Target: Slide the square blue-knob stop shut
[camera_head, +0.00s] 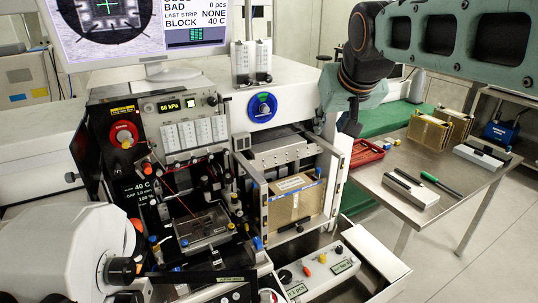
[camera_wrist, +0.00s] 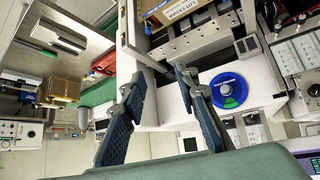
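Several small blue knobs show on the bonding machine in the head view. One (camera_head: 258,243) sits at the right of the work area, and another (camera_head: 184,243) is at its left. A further blue piece (camera_head: 318,172) is at the upper right of the cardboard-coloured magazine. I cannot tell which is the square stop, or whether it is shut. My gripper (camera_wrist: 160,90) is open and empty in the wrist view, its dark fingers spread. In the head view it hangs right of the round blue dial, above and clear of these knobs; its fingertips are hard to make out there.
The labelled magazine (camera_head: 296,198) stands between metal frame posts. The blue dial (camera_head: 262,107) is on the white housing. A monitor (camera_head: 148,30) stands at the back left. A steel table (camera_head: 440,185) at right holds a red tray (camera_head: 366,153), tools and boxes. A control box (camera_head: 318,270) is in front.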

